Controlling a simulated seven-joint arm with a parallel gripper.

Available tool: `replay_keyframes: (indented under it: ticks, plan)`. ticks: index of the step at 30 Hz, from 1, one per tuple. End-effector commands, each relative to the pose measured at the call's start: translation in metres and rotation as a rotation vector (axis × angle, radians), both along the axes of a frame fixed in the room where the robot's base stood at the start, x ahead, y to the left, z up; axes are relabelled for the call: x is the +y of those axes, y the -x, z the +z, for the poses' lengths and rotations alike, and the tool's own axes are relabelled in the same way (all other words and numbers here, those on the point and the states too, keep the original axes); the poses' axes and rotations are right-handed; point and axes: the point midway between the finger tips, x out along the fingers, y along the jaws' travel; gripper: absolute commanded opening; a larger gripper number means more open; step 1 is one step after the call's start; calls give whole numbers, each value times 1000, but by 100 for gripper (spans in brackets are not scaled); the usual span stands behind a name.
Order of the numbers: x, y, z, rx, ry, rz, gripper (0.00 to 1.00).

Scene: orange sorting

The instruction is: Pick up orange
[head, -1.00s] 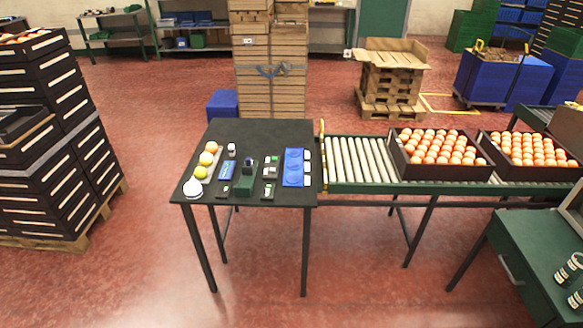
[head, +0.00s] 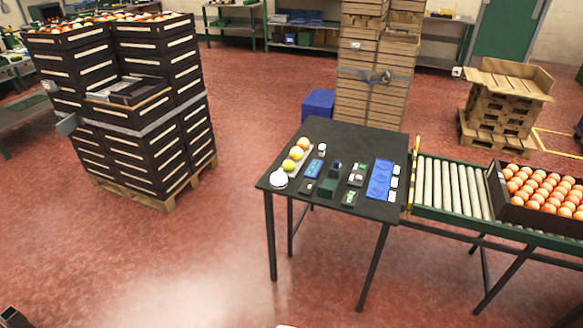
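Many oranges also fill the open crate (head: 520,212) on the roller conveyor, and fruit tops the dark crate stacks (head: 150,75) at left. My gripper is not recognisable in view.
Small devices, a dark green block (head: 328,187) and a blue tray (head: 380,180) share the table. The roller conveyor (head: 450,188) adjoins it at right. A blue box (head: 318,105) and wooden crates (head: 370,110) stand behind. Red floor (head: 180,255) is clear in front and left.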

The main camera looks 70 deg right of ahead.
Motion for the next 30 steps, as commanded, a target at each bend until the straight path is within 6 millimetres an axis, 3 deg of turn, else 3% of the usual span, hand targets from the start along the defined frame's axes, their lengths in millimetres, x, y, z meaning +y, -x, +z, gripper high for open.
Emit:
replay_keyframes:
  ticks: [12,30]
  plan:
    - [0,0,0,0,0,0,0]
    - [0,0,0,0,0,0,57]
